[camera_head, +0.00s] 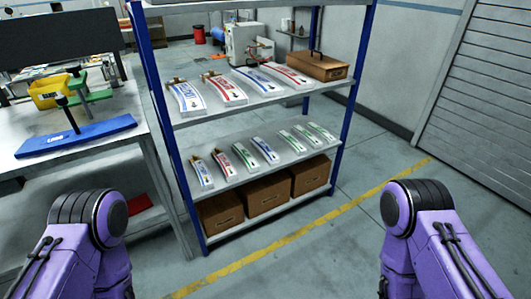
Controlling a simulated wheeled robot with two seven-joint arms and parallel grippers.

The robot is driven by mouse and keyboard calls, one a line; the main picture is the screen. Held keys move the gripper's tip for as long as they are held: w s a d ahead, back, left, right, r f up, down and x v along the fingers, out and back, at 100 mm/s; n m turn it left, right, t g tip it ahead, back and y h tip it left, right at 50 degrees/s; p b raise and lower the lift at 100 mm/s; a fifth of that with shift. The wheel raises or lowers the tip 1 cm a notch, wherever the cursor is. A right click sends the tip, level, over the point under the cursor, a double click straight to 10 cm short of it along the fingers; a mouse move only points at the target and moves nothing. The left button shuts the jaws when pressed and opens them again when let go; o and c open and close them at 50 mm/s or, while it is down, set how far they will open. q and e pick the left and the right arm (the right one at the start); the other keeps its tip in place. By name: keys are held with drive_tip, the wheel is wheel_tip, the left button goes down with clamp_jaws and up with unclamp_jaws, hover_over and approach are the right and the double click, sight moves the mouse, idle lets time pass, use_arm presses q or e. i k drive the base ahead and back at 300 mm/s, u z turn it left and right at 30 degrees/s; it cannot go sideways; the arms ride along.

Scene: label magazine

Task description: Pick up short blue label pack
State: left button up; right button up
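Short label packs stand in a slanted row on the lower shelf (240,177) of a rack. A white pack with a blue label (202,172) is at the left end. Beside it is a red-labelled pack (223,163), and another blue-labelled pack (265,150) lies near the middle. Green-labelled packs (291,141) fill the right part. Longer packs lie on the shelf above, including blue ones (187,98) and red ones (226,89). My two purple arms show at the bottom left and bottom right, well short of the rack. Neither gripper shows.
Brown boxes (268,195) stand under the short packs, and a brown box (318,66) sits at the upper shelf's right end. Blue posts (165,110) frame the rack. A workbench (80,155) with a blue-based tool stands at left. Floor before the rack is clear.

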sight(270, 156)
drive_tip(key=z, duration=0.55)
drive_tip(key=k, duration=0.65)
drive_tip(key=z, duration=1.05)
drive_tip(key=i, duration=3.25)
drive_tip(key=u, duration=0.9)
drive_tip(key=i, duration=0.95)
drive_tip(key=u, duration=1.4)
drive_tip(key=i, duration=0.6)
drive_tip(key=u, duration=0.35)
